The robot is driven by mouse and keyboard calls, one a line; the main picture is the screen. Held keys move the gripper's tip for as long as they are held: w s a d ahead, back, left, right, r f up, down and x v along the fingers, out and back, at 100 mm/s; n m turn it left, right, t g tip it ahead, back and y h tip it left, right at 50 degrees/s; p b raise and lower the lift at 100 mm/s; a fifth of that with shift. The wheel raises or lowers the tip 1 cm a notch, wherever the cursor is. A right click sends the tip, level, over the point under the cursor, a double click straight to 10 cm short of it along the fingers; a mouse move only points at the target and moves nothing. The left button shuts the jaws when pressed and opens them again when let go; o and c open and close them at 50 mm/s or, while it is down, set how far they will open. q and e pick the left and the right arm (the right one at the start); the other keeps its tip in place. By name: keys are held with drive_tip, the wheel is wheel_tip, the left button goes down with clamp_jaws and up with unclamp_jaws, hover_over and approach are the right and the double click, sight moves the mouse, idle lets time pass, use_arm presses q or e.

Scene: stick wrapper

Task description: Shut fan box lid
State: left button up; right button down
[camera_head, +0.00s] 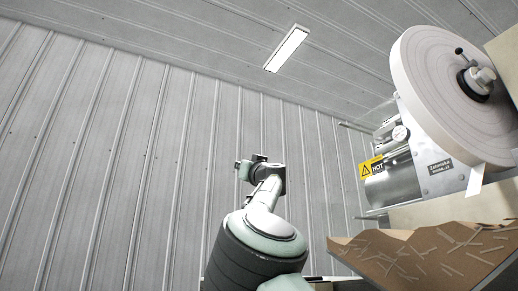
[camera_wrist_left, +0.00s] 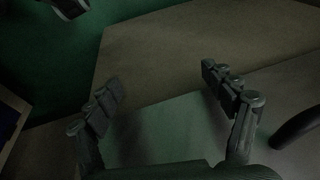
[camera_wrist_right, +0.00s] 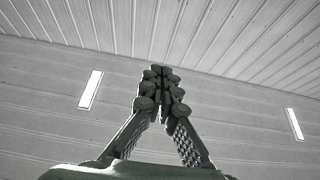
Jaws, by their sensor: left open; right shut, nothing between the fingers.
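I cannot make out a fan box or its lid in any view. My right arm reaches up from the bottom of the head view, and its gripper (camera_head: 250,164) is small and far off against the grey wall. In the right wrist view the right gripper (camera_wrist_right: 160,72) has its fingers together with nothing between them, pointing at the ceiling. My left gripper (camera_wrist_left: 165,88) is open and empty in the left wrist view, its fingers wide apart above a dim flat tan surface (camera_wrist_left: 190,45). The left gripper does not show in the head view.
A machine with a large pale roll (camera_head: 425,85), a metal cylinder and a yellow HOT label (camera_head: 372,167) stands at the right. Below it is a brown cardboard-like surface (camera_head: 350,245) with several thin sticks. A dark curved object (camera_wrist_left: 298,126) lies right of the left gripper.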

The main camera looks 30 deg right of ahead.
use_arm(q)
wheel_tip(320, 180, down, 8)
drive_tip(key=s+p, duration=0.1)
drive_tip(key=p, duration=0.2)
drive_tip(key=shift+s+d, duration=0.2)
drive_tip(key=shift+d, duration=0.25)
use_arm(e)
drive_tip(key=w+f, duration=0.1)
drive_tip(key=w+f+g, duration=0.1)
drive_tip(key=w, duration=0.1)
drive_tip(key=shift+w+d, duration=0.15)
drive_tip(key=shift+d, duration=0.05)
drive_tip(key=v, duration=0.7)
drive_tip(key=shift+s, duration=0.2)
drive_tip(key=shift+f, duration=0.1)
